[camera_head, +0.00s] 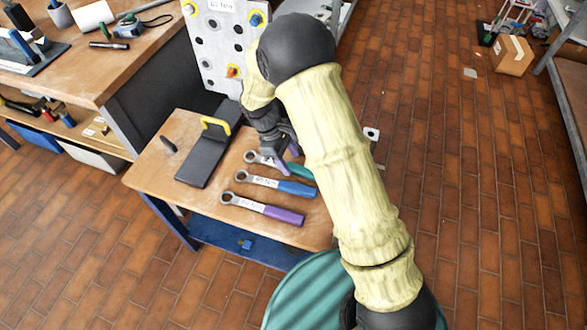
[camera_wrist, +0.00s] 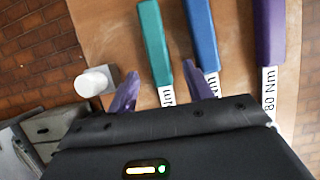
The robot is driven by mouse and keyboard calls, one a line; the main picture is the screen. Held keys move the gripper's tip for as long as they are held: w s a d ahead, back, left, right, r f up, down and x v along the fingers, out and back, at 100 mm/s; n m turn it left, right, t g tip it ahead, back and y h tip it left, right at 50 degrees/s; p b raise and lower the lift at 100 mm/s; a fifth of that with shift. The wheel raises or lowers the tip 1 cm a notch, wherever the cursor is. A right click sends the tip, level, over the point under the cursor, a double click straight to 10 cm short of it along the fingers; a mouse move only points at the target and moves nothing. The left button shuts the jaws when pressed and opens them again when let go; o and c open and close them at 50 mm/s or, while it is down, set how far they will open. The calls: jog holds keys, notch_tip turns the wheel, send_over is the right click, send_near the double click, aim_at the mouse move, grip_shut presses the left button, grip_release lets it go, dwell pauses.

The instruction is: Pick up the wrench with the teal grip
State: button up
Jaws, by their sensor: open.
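The wrench with the teal grip (camera_head: 300,171) lies on the small wooden table, the farthest of three wrenches in a row. My gripper (camera_head: 286,157) is open and empty above it and partly covers it in the head view. In the wrist view the teal grip (camera_wrist: 153,40) runs up between the two purple fingertips of my gripper (camera_wrist: 160,74). The right fingertip is close to the blue grip (camera_wrist: 200,35). The wrench's head is hidden there behind the gripper body. I cannot tell the exact height of the fingers above it.
Blue-grip (camera_head: 290,187) and purple-grip (camera_head: 284,215) wrenches lie nearer on the table (camera_head: 150,180). A black case with a yellow handle (camera_head: 216,124) stands left of them. A panel with knobs (camera_head: 215,45) rises behind. A white cylinder (camera_wrist: 95,82) is left of the fingers.

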jog(key=shift+x, duration=1.15)
grip_shut()
